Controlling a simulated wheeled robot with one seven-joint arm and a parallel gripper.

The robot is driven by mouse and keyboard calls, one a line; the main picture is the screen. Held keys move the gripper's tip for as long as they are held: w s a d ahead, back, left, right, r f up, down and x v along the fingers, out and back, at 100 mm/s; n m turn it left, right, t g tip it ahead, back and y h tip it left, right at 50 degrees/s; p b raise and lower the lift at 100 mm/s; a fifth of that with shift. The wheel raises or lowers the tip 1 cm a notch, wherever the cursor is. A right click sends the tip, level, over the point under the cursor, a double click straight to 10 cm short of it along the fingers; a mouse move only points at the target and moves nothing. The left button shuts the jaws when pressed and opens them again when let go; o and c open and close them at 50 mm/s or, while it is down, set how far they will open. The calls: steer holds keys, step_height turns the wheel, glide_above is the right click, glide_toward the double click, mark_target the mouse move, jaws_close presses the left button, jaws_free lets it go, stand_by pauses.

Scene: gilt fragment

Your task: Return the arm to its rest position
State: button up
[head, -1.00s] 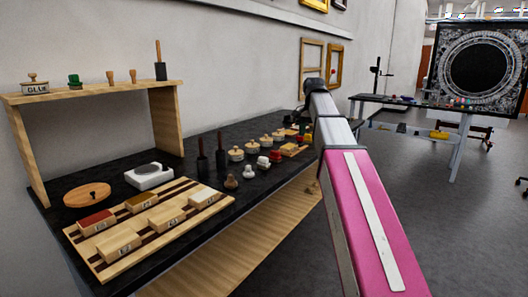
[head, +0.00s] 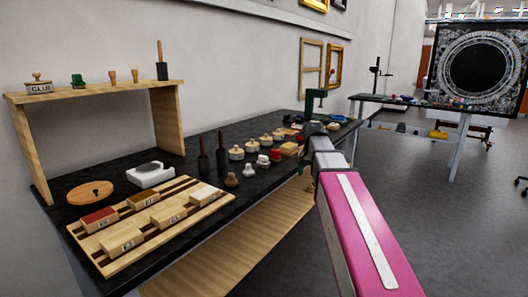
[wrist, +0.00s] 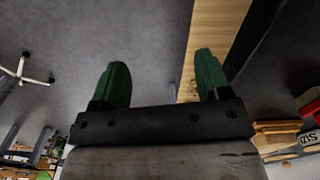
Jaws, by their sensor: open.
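My gripper (wrist: 160,58) shows in the wrist view. Its two green fingers are wide apart with nothing between them, and grey floor lies beyond. A strip of pale wood and a dark edge run past the right finger. The gripper itself cannot be made out clearly there.
A wooden block tray (head: 104,262), a white device (head: 150,177), a round wooden lid (head: 90,193) and several small pots stand on the bench. A wooden shelf (head: 95,91) stands at its left. A second table (head: 430,103) is behind. Open floor (head: 465,220) lies right.

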steer(key=s+f+n, duration=0.2)
steer(key=s+f, duration=0.7)
steer(key=f, duration=0.5)
steer(key=s+f+n, duration=0.3)
steer(key=s+f, duration=0.6)
steer(key=f, duration=0.6)
steer(key=shift+s, duration=0.25)
